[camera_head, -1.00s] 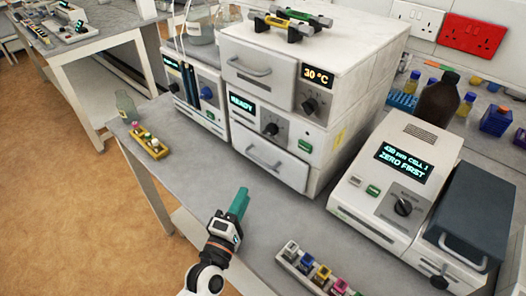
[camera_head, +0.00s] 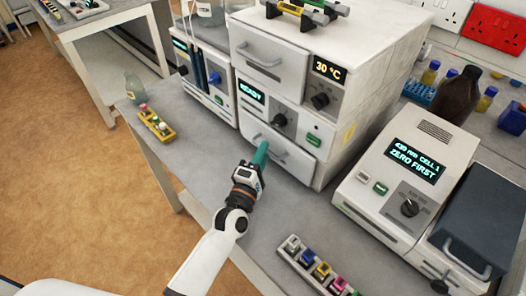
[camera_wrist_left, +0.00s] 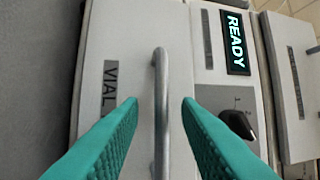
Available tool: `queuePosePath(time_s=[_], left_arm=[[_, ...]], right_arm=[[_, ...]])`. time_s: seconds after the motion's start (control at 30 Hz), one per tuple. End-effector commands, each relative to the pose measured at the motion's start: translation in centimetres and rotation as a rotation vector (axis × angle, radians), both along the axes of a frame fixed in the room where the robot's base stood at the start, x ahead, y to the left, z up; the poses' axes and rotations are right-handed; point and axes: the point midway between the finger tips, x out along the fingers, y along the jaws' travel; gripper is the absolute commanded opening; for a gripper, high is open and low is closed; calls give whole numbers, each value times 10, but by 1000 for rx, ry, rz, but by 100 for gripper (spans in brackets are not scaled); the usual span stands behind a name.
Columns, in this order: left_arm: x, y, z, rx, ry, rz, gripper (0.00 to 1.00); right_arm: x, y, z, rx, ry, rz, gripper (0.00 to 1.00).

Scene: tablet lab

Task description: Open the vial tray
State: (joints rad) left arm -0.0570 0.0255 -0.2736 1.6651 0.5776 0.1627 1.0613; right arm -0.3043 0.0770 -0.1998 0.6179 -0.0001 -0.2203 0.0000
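The vial tray (camera_head: 288,159) is the lowest drawer of the stacked white instrument, with a grey bar handle; it looks shut. In the left wrist view its front (camera_wrist_left: 120,50) carries a label reading "VIAL", partly cut off by my finger. My left gripper (camera_head: 262,153) is at the drawer front, by the handle. In the left wrist view its two teal fingers are apart, one on each side of the handle (camera_wrist_left: 160,90), with gaps showing on both sides. The fingers do not grip it. My right gripper is not in view.
Above the tray is a panel reading "READY" (camera_head: 251,92) with a knob, and an upper drawer (camera_head: 268,60) with a 30 °C display. A vial rack (camera_head: 312,268) stands at the bench front, a yellow rack (camera_head: 156,126) at left. A photometer (camera_head: 405,165) stands right.

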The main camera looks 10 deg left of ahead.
Motion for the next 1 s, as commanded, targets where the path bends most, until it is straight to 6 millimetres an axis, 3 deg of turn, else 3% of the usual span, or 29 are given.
queuePosePath(time_s=[0.27,0.47,0.77,0.87,1.0], left_arm=[[2,-1,0,0,0,0,30],[2,-1,0,0,0,0,1],[0,1,0,1,1,0,0],[-11,9,-1,3,4,1,0],[-43,30,-1,5,6,0,0]], right_arm=[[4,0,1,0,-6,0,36],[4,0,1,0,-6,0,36],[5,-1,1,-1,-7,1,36],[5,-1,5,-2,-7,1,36],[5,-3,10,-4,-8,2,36]])
